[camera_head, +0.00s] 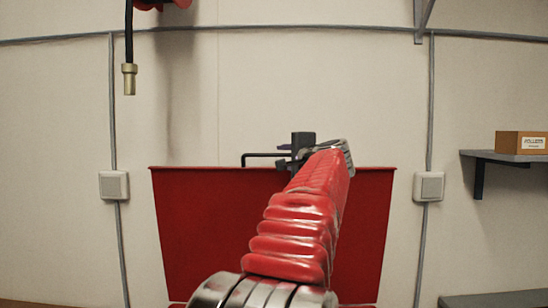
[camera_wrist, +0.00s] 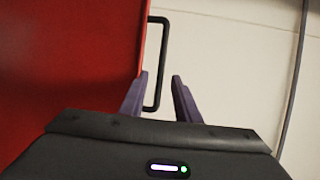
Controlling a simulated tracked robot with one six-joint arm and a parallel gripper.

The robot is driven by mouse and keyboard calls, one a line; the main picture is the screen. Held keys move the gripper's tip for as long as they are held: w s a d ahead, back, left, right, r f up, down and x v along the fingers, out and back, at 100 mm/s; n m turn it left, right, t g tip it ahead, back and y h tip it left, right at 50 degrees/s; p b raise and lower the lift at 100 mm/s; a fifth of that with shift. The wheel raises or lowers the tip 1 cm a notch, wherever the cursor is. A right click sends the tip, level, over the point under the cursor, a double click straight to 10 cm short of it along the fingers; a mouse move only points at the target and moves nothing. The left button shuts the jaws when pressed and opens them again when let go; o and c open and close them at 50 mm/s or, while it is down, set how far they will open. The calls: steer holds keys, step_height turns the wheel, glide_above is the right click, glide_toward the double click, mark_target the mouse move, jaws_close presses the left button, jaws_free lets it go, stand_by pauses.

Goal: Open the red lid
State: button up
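The red lid (camera_wrist: 70,65) fills the left of the wrist view. In the head view a broad red panel (camera_head: 200,230) stands upright behind my arm; I cannot tell there where lid and any body beneath it part. A black bar handle (camera_wrist: 163,50) sticks out from the lid's edge. Its left part (camera_head: 258,155) shows above the panel's top edge in the head view. My gripper (camera_wrist: 160,76) is open, its two dark fingers apart, with the handle's near end between them in the picture. Contact is not clear. My gripper (camera_head: 302,142) is partly hidden by my arm.
A black hose with a brass end (camera_head: 129,80) hangs at the upper left. A shelf (camera_head: 510,157) with a cardboard box (camera_head: 520,142) is on the right wall. Grey wall boxes (camera_head: 114,185) flank the red panel. Pale wall lies behind.

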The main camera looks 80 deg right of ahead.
mark_target(275, 156)
steer(key=shift+x, duration=3.9)
steer(key=shift+c, duration=0.2)
jaws_close()
steer(key=shift+f, duration=0.1)
